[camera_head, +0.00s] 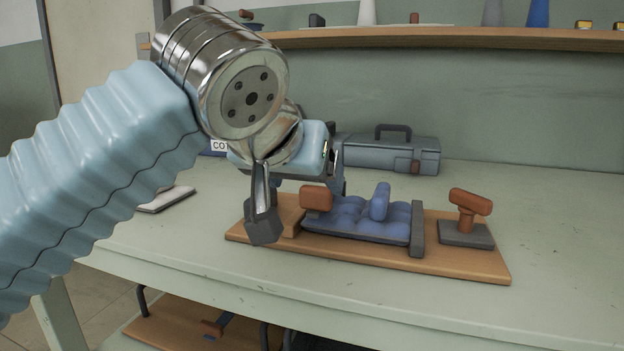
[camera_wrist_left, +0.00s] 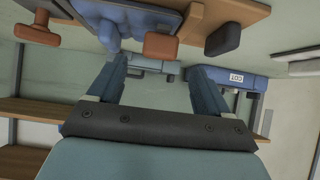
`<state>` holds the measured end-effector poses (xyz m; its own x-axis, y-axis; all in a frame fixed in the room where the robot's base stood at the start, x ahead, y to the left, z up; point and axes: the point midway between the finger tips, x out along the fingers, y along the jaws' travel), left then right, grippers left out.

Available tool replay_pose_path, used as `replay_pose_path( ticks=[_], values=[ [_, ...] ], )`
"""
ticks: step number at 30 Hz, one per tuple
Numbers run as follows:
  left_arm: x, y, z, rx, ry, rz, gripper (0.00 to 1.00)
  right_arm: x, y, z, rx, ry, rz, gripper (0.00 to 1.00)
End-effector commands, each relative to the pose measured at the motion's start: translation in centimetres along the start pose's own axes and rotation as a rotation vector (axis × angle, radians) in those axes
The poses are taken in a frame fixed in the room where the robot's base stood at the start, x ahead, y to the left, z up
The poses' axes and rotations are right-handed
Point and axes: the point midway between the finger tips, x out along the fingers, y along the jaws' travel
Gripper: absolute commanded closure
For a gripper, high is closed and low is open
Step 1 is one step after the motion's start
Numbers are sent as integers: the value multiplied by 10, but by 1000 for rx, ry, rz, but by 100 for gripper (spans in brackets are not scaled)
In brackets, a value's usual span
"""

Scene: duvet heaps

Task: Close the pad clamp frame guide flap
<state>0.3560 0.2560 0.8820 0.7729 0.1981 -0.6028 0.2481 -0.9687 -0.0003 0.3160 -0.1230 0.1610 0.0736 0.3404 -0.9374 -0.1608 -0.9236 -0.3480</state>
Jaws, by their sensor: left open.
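The pad clamp fixture lies on a wooden board (camera_head: 470,262). It carries a bumpy blue pad (camera_head: 345,218) with an upright blue grip (camera_head: 380,201), a dark upright plate (camera_head: 417,230) and an orange-brown handle (camera_head: 316,198). I cannot tell which part is the guide flap.
An orange T-handle on a dark base (camera_head: 467,215) stands at the board's right end. A grey toolbox (camera_head: 385,152) and a labelled blue box (camera_head: 215,147) stand behind. A shelf (camera_head: 450,38) runs along the wall. The bench's right side is clear.

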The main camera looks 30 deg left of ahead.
Motion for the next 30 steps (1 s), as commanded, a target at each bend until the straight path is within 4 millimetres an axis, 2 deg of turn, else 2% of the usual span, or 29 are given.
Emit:
replay_pose_path(
  ticks=[1,3,6,10,15,30],
  values=[
    [-16,0,-4,-1,3,1,21,-7,-3,0,0,-1,0,53],
    [-32,0,-3,0,2,1,21,-11,-4,0,-1,-2,0,53],
    [-52,0,-3,0,1,0,21,-16,-6,1,-1,-4,0,53],
    [-68,0,-2,0,0,0,21,-20,-7,0,-1,-4,0,53],
    [-75,0,0,0,-1,0,21,-20,-7,0,-1,-3,1,53],
    [-74,0,0,0,-1,0,21,-20,-7,0,0,-3,1,53]
  ],
)
